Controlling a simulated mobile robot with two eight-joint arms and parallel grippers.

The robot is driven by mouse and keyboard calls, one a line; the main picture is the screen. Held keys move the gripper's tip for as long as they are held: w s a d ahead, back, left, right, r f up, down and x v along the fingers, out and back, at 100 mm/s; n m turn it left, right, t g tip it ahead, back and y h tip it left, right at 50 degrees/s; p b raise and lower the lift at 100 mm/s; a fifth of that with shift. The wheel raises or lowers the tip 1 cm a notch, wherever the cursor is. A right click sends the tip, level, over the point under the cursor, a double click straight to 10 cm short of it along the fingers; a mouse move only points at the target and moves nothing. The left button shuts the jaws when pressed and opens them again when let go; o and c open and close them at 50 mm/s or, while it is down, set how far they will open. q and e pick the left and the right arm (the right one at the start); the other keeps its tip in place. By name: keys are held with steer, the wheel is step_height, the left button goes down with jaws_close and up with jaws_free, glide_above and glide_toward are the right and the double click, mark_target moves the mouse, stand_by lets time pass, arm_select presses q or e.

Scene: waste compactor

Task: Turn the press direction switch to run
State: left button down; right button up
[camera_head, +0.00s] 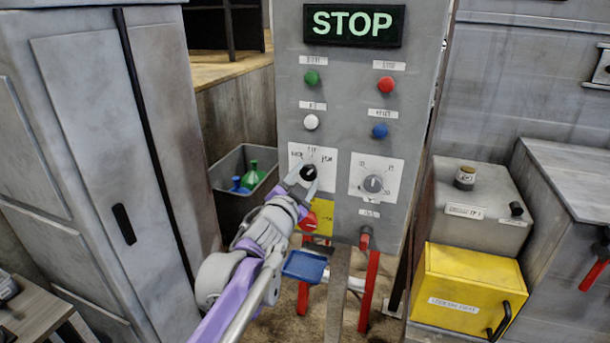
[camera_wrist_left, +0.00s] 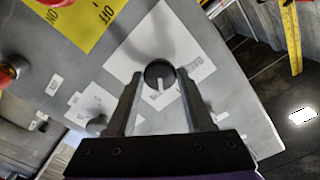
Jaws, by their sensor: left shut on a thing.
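The press direction switch is a black round knob (camera_head: 308,172) on a white plate of the grey control panel (camera_head: 340,95). It also shows in the wrist view (camera_wrist_left: 160,74), with a pale pointer mark, between my fingertips. My left gripper (camera_head: 299,181) reaches up to the knob from below left. In the wrist view its two fingers (camera_wrist_left: 160,78) stand on either side of the knob, shut on it. Small labels surround the knob, but most are too small to read; one in the wrist view seems to say BACK. My right gripper is not in view.
A lit STOP sign (camera_head: 353,25) tops the panel. Green (camera_head: 312,77), red (camera_head: 386,83), white and blue buttons sit above the knob. A grey dial (camera_head: 373,184) is to its right. A red rotary switch (camera_head: 308,221) on a yellow plate is just below, close to my gripper.

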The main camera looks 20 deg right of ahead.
arm_select(q)
steer(key=shift+m+p, duration=0.3)
steer(key=shift+m, duration=0.9)
steer(key=shift+c, duration=1.4)
jaws_free()
steer(key=shift+s+a, duration=0.3)
steer(key=shift+s, duration=0.1)
steer(key=b+v, duration=0.2)
steer(key=v, duration=0.8)
steer(key=shift+w, duration=0.1)
